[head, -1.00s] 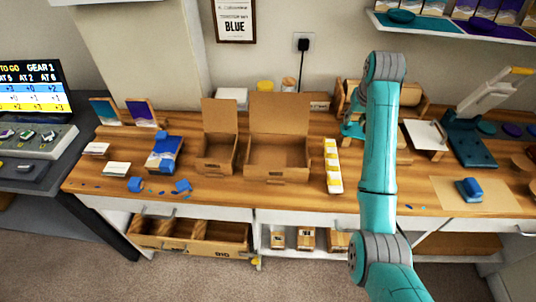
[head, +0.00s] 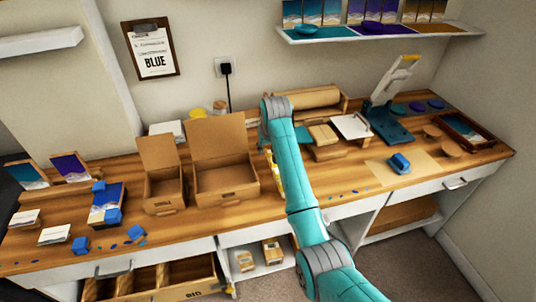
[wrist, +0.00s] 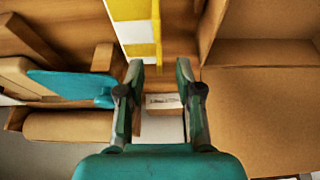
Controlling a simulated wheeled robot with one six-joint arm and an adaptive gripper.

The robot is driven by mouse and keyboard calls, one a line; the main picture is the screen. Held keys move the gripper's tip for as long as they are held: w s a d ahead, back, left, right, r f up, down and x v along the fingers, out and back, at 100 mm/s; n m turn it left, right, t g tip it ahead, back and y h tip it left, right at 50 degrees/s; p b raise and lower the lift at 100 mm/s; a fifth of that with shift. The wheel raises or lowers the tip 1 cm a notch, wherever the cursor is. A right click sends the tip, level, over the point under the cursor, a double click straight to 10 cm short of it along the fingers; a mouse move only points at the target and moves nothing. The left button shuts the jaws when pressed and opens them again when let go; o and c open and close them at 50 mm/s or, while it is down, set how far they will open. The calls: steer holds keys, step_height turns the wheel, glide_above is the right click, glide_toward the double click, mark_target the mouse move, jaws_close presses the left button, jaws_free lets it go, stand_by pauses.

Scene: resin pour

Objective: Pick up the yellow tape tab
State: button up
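The yellow tape tabs sit as yellow bands on a white strip. In the wrist view, a yellow band (wrist: 130,9) is at the top and another (wrist: 140,50) is lower, near my left finger. In the head view, only a sliver of the yellow-and-white strip (head: 275,180) shows between my arm and the larger cardboard box. My gripper (wrist: 159,70) is open with nothing between its fingers. The strip lies just beyond the fingertips, towards the left one. In the head view my arm hides the gripper.
A larger open cardboard box (head: 225,185) and a smaller one (head: 164,190) stand left of my arm. The larger box's side fills the right of the wrist view. A teal flat thing (wrist: 70,83) and a brown roll (wrist: 65,125) lie left there.

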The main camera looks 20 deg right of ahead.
steer(key=shift+x, duration=0.95)
jaws_close()
